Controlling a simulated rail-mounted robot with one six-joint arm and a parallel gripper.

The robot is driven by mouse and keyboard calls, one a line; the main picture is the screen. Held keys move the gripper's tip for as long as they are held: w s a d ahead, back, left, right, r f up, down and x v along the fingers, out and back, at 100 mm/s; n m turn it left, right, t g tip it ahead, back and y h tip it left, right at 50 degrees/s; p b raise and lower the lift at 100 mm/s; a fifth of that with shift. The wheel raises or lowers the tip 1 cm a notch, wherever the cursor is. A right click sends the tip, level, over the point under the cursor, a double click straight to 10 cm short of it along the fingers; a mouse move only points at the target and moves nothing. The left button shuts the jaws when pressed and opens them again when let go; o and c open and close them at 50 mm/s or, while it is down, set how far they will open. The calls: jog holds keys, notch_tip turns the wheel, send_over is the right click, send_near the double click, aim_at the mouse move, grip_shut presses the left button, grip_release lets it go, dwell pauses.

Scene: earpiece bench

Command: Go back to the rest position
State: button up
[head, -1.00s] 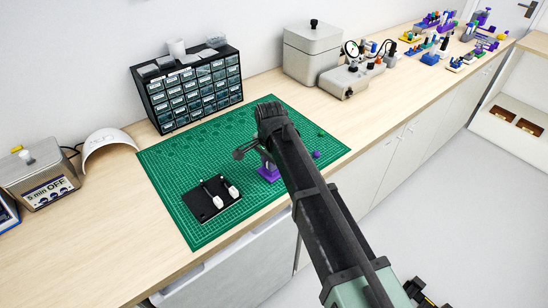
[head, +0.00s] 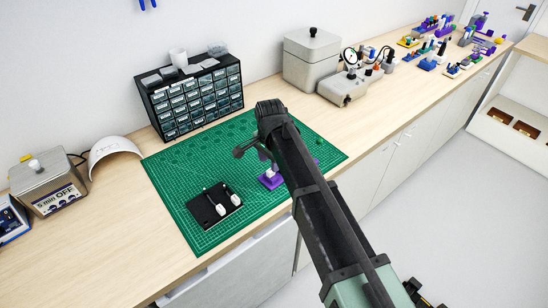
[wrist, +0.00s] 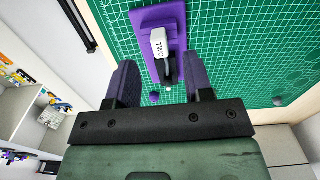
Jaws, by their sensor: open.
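My gripper (wrist: 161,78) is open in the wrist view, its two dark purple fingers apart with nothing between them. Beyond the fingertips, a white earpiece marked TWO (wrist: 158,43), with a dark end, rests on a purple stand (wrist: 174,15). In the head view the purple stand (head: 270,181) is on the green mat, just below the end of my arm. My gripper (head: 264,160) is small there and partly hidden by the arm. A black plate (head: 203,213) with two white-ended pieces lies on the mat to the left of the stand.
The green mat (head: 170,178) lies on the wooden bench. A drawer cabinet (head: 195,100) stands behind it, a grey lidded box (head: 312,62) and dial gauge (head: 350,57) at back right. A timer box (head: 47,188) and white curved shell (head: 113,157) are at left.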

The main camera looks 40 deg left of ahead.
notch_tip(320, 180, up, 6)
jog(key=p, duration=0.4)
